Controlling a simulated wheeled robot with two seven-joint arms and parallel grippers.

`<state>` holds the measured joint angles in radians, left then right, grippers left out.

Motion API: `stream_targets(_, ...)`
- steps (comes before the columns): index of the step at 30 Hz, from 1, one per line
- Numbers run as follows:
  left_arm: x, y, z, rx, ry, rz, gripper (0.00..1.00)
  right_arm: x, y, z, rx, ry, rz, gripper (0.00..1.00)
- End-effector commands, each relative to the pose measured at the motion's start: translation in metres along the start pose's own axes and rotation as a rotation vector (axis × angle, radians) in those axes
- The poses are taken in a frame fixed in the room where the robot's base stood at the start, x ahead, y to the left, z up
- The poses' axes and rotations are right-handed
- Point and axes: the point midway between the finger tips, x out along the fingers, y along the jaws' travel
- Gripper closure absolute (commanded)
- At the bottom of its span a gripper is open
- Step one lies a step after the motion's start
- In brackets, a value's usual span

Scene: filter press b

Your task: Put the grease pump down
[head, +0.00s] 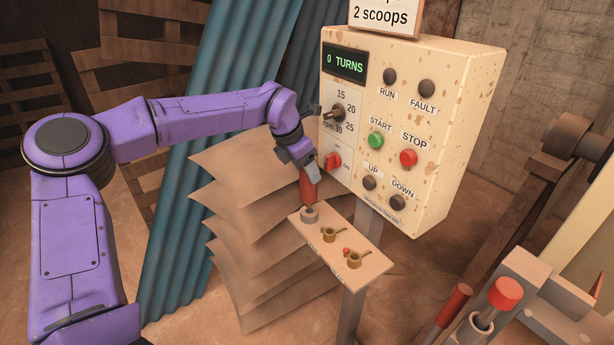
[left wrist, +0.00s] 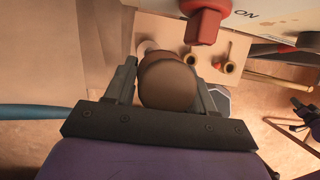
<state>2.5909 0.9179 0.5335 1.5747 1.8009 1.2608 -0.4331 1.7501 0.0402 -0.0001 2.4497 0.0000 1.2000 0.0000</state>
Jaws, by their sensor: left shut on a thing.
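My left gripper (head: 303,163) is shut on the grease pump (head: 308,190), a red upright cylinder in the head view. In the left wrist view its rounded brown end (left wrist: 168,85) sits between the two fingers of the gripper (left wrist: 168,82). The pump is over the left end of a small tan shelf (head: 335,243). A round grey piece (head: 309,215) on the shelf lies right below the pump. I cannot tell whether the two touch. My right gripper does not show.
Two small brass cups with handles (head: 354,260) and a red piece (head: 346,251) stand farther along the shelf. The control box (head: 440,130) with its red switch (head: 333,161) is close beside the gripper. Stacked brown sheets (head: 235,230) lie behind the shelf.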

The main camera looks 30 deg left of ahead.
Motion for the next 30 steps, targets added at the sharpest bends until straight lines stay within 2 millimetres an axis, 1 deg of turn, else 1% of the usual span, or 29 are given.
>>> stream_targets(1,0.006,0.004,0.002,-0.001,0.001,-0.001,0.98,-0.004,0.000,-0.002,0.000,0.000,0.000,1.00)
stream_targets(3,0.014,0.009,0.002,0.000,0.000,0.001,0.98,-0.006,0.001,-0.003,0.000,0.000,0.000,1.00)
stream_targets(8,0.028,0.017,0.003,-0.001,0.000,0.001,0.98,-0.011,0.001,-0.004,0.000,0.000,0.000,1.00)
stream_targets(9,0.036,0.018,0.001,0.000,0.001,0.000,0.98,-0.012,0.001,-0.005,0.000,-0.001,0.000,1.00)
stream_targets(13,0.054,0.017,-0.007,0.000,0.000,0.000,0.98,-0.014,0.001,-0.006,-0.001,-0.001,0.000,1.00)
stream_targets(15,0.058,0.017,-0.008,0.001,-0.003,0.001,0.98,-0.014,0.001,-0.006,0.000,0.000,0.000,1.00)
stream_targets(21,0.058,0.017,-0.009,0.001,-0.003,0.001,0.98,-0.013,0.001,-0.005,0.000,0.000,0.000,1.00)
stream_targets(25,0.062,0.017,-0.011,0.000,-0.003,0.001,0.98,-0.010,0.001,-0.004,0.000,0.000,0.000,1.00)
stream_targets(26,0.063,0.017,-0.011,0.000,-0.001,0.001,0.42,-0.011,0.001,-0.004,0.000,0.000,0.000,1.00)
stream_targets(27,0.062,0.017,-0.011,0.000,-0.001,0.001,0.29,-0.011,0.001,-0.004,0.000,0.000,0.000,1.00)
stream_targets(28,0.062,0.017,-0.011,0.000,-0.001,0.001,0.20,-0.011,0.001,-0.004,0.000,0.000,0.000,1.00)
stream_targets(30,0.062,0.017,-0.011,0.000,-0.001,0.001,0.20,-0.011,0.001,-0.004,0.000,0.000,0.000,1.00)
